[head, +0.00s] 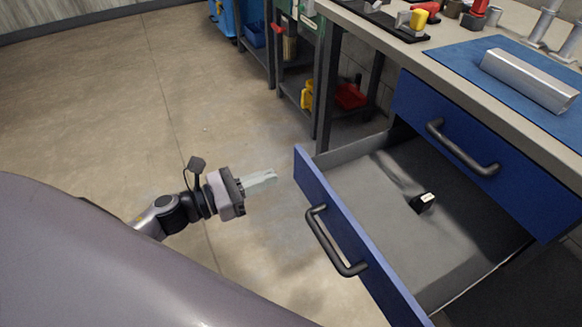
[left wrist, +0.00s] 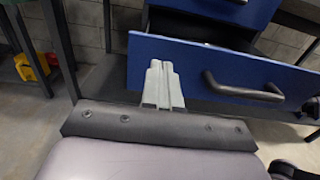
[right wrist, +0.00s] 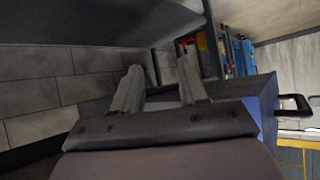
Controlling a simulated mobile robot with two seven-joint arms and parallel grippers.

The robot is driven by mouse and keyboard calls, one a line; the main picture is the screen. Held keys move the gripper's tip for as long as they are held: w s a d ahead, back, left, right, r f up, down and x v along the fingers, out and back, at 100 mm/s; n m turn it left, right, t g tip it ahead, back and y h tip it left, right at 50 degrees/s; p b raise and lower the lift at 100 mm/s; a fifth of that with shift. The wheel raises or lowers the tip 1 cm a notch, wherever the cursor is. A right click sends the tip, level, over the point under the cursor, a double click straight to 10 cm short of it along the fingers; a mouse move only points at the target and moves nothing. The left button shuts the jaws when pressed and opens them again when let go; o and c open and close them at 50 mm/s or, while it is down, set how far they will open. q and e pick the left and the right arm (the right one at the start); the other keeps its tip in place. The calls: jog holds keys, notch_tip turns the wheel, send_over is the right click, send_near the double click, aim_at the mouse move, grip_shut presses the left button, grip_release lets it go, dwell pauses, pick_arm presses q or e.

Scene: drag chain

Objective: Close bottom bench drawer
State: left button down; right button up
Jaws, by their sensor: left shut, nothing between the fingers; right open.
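The bottom bench drawer (head: 350,225) is pulled far out in the head view. Its blue front carries a black bar handle (head: 335,240), and a small black object (head: 423,202) lies inside. My left gripper (head: 272,178) is shut and empty, just left of the drawer front's far end and apart from it in the head view. In the left wrist view its fingers (left wrist: 161,68) overlap the left part of the blue drawer front (left wrist: 210,75), with the handle (left wrist: 245,92) to their right; contact cannot be told. My right gripper (right wrist: 160,85) is open and empty in the right wrist view.
The upper blue drawer (head: 480,150) is closed beneath the bench top (head: 450,70). A silver profile (head: 530,80) lies on a blue mat there. Shelves with yellow and red items (head: 350,96) stand behind. The floor at left is clear.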

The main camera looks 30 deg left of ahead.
aim_at(304, 165)
pick_arm(q)
jog(key=x, duration=0.6)
jog(key=shift+w+d, duration=0.1)
jog(key=shift+w, duration=0.1)
pick_arm(e)
jog(key=shift+s+r, duration=0.1)
jog(key=shift+s, duration=0.1)
jog(key=shift+w, duration=0.15)
